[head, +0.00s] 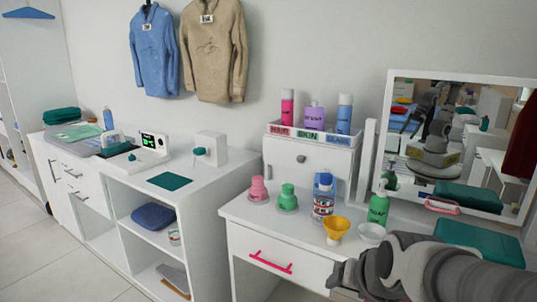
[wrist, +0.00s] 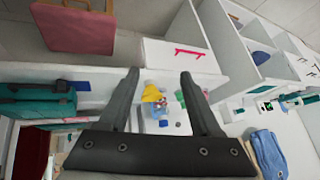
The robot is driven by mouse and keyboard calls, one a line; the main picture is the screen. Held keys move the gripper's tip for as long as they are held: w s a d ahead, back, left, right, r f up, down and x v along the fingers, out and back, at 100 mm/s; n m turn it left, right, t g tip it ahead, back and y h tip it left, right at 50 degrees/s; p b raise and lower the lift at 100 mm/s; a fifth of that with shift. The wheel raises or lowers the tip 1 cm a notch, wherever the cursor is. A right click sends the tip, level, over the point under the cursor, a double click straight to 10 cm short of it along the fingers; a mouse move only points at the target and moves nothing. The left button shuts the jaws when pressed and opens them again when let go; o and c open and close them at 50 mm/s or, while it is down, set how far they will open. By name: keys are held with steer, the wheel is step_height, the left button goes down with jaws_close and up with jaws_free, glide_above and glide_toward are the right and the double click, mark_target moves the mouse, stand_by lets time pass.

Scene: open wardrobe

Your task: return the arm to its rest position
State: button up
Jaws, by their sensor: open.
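My gripper (wrist: 159,76) shows in the wrist view with its two dark fingers spread apart and nothing between the tips. Beyond the fingers are a yellow funnel (wrist: 153,93) and small bottles on the white dressing table; I cannot tell the exact distance, but no contact shows. In the head view my grey arm (head: 435,268) reaches in from the lower right, in front of the table's right part. The gripper's fingers are not clearly seen there.
The dressing table (head: 238,212) holds a blue-capped bottle (head: 323,200), a green soap bottle (head: 378,206), a white bowl (head: 371,233) and a teal case (head: 478,240) near my arm. A mirror (head: 450,140) stands behind. A pink bag (wrist: 75,28) shows in the wrist view.

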steer(key=s+r+n+g, duration=0.2)
steer(key=s+r+n, duration=0.25)
steer(key=s, duration=0.65)
step_height(320, 180, up, 18)
steer(key=m+p, duration=0.1)
steer(key=p, duration=1.7)
steer(key=shift+a+r+h, duration=0.2)
steer(key=shift+a+h, duration=0.05)
steer(key=shift+h, duration=0.05)
